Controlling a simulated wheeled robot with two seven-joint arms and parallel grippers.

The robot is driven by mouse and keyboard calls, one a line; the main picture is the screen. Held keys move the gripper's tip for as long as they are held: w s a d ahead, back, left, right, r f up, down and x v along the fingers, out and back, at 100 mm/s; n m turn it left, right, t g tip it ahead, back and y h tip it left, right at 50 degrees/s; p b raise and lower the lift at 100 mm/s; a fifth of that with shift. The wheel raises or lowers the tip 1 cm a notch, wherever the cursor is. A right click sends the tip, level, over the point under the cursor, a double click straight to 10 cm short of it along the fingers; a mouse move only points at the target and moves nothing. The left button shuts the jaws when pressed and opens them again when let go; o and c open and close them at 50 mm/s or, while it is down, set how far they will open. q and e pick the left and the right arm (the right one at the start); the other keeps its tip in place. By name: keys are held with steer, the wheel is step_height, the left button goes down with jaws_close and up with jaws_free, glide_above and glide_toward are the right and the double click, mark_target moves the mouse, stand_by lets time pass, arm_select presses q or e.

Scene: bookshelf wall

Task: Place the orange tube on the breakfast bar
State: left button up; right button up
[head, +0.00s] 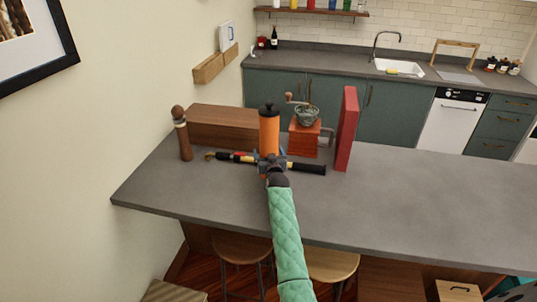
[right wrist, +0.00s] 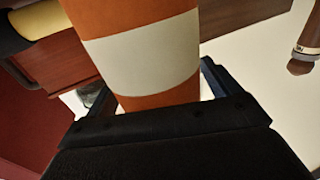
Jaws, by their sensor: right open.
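The orange tube (head: 269,133) has a black top and stands upright near the back of the grey breakfast bar (head: 400,205). Its foot is hidden behind my right gripper (head: 269,157), so I cannot see what it rests on. In the right wrist view the tube (right wrist: 145,55) shows a white band. It lies between the two fingers of my right gripper (right wrist: 158,92), which are open on either side of it. A gap shows at the right finger. My left gripper is not in view.
A black-and-yellow rod-like tool (head: 310,168) lies across beside the gripper. A brown wooden box (head: 215,128), a pepper mill (head: 182,135), a grinder (head: 303,138) and a red upright panel (head: 347,130) stand near. The bar's right side is clear.

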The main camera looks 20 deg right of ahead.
steer(key=shift+s+r, duration=0.1)
steer(key=shift+s, duration=0.2)
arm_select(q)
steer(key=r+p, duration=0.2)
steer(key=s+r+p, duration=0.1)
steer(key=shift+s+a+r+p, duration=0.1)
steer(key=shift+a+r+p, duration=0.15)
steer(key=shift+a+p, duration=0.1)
arm_select(e)
steer(key=v, duration=1.1)
steer(key=shift+s, duration=0.15)
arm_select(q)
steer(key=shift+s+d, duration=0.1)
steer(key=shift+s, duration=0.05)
